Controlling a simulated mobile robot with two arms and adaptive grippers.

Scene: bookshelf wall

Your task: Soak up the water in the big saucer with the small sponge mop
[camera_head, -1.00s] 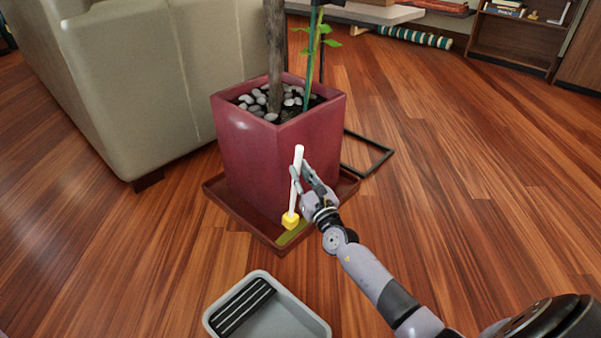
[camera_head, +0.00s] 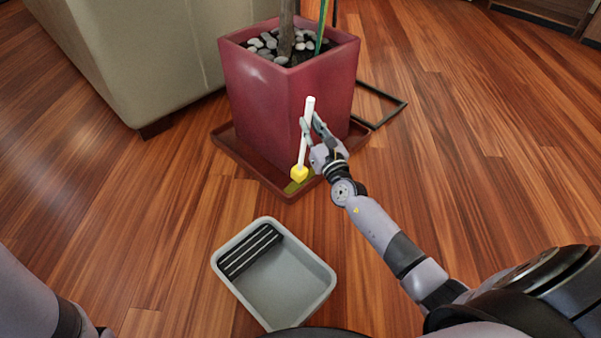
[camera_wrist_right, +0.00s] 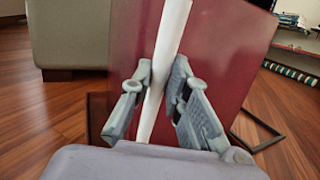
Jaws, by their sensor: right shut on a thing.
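The small sponge mop has a white handle (camera_head: 307,130) and a yellow sponge head (camera_head: 299,173). My right gripper (camera_head: 312,127) is shut on the handle, which leans slightly. The handle also shows between the fingers in the right wrist view (camera_wrist_right: 160,75). The sponge head is at the front corner of the big saucer (camera_head: 243,155), a dark red square tray under the planter. I cannot tell whether the head touches the saucer. A yellow-green patch (camera_head: 292,187) shows on the saucer beside the head. Part of my left arm shows at lower left; its gripper is out of view.
A red planter (camera_head: 285,105) with pebbles and a trunk stands on the saucer. A grey bin (camera_head: 290,290) with a black ribbed grate (camera_head: 250,251) sits on the floor in front. A beige sofa (camera_head: 140,50) is at left, a black frame (camera_head: 385,105) at right. The wooden floor at right is clear.

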